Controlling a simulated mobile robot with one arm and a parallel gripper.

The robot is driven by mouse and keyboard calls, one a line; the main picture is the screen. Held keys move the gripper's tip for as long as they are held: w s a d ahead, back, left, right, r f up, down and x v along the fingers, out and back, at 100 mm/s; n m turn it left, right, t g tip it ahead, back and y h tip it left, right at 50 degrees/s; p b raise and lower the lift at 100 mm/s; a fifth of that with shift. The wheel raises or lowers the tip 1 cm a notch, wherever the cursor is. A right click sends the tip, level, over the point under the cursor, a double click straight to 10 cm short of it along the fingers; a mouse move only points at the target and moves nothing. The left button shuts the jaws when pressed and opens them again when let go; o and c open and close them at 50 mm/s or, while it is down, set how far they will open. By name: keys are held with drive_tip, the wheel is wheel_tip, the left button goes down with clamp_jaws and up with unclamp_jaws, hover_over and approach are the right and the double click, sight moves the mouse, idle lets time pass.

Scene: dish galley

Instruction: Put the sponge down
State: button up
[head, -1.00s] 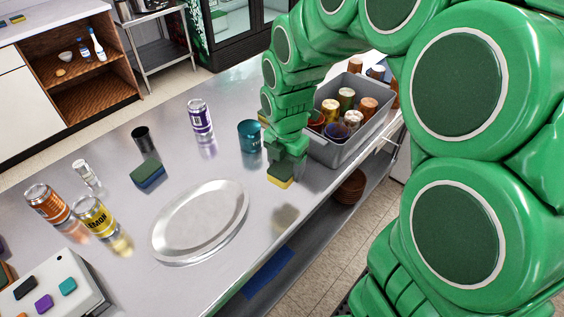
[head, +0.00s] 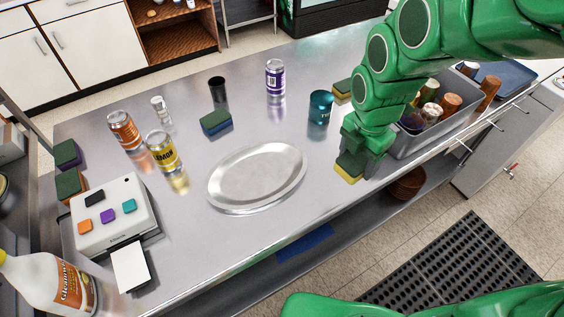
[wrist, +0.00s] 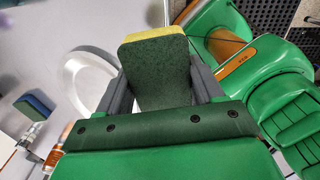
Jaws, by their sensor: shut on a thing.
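A sponge with a dark green pad and a yellow layer (head: 349,166) is held between the jaws of my gripper (head: 361,160) in the head view. My gripper is shut on it, near the front edge of the steel counter (head: 240,236), right of the oval metal plate. In the wrist view the green pad of this sponge (wrist: 161,72) faces the camera, with a grey finger on each side and the yellow layer along its far edge. I cannot tell whether its underside touches the counter.
An oval metal plate (head: 257,178) lies left of my gripper. A grey bin (head: 427,138) of cups stands on the right. A teal cup (head: 320,107), a green-and-blue sponge (head: 215,123) and several cans stand farther back. Bare counter lies in front of the plate.

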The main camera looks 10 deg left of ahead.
drive_tip(key=s+a+n, duration=0.2)
drive_tip(key=s+a, duration=0.3)
drive_tip(key=a, duration=0.3)
drive_tip(key=s+a+n, duration=0.1)
drive_tip(key=s+a, duration=0.4)
drive_tip(key=a, duration=0.3)
hover_over(257, 175)
drive_tip(key=f, duration=0.8)
drive_tip(key=shift+s+d, duration=0.4)
drive_tip(key=shift+w+a+f, duration=0.35)
drive_tip(key=shift+w+f, duration=0.1)
drive_tip(key=shift+f, duration=1.75)
drive_tip(key=o, duration=1)
drive_tip(key=shift+f, duration=0.15)
